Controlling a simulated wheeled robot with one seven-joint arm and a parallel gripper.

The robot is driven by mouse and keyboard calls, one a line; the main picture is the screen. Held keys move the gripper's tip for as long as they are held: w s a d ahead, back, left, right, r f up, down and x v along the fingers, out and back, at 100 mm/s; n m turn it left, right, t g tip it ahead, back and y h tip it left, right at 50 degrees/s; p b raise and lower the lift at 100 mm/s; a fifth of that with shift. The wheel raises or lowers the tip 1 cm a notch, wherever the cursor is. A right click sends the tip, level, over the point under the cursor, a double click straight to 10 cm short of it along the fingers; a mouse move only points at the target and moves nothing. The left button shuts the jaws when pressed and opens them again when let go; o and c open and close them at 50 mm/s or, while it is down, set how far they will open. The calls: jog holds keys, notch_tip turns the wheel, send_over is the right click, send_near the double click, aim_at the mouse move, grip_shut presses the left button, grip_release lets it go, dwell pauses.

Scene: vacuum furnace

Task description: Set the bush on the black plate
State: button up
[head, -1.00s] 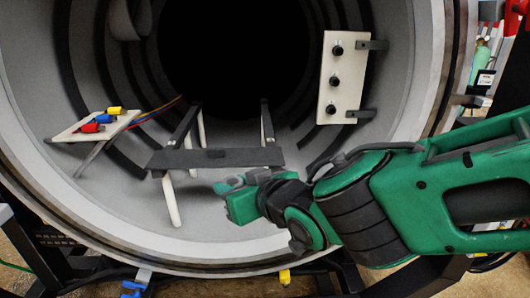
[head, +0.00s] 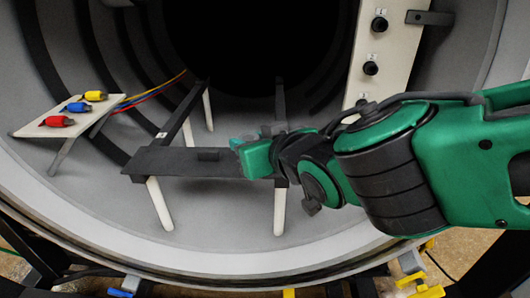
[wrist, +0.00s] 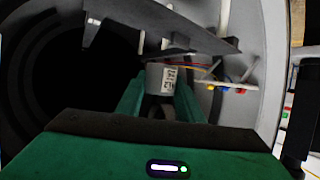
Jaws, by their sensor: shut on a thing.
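The black plate (head: 165,160) lies across two light legs at the front of a dark frame inside the furnace. It also crosses the top of the wrist view (wrist: 190,32). My gripper (head: 245,146) overlaps the plate's right part in the head view; I cannot tell its exact distance from the plate. In the wrist view my green fingers (wrist: 160,88) are shut on a small grey piece with a printed white label, which I take as the bush (wrist: 155,75). The bush is mostly hidden by my fingers in the head view.
On the left, a pale panel (head: 40,122) carries yellow, blue and red connectors with wires. On the right, a pale panel (head: 375,45) with black knobs stands near my arm. The furnace rim (head: 240,277) curves below.

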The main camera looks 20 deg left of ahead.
jog(key=w+a+f, duration=0.1)
jog(key=w+f, duration=0.1)
jog(key=w, duration=0.2)
jog(key=w+f, duration=0.2)
jog(key=w, duration=0.2)
jog(key=w+a+f, duration=0.1)
jog(key=w+f, duration=0.2)
jog(key=shift+w+a, duration=0.35)
jog(key=shift+w, duration=0.05)
jog(key=shift+f, duration=2)
jog(key=o, duration=1.3)
jog(key=v, duration=1.2)
jog(key=shift+f, duration=0.1)
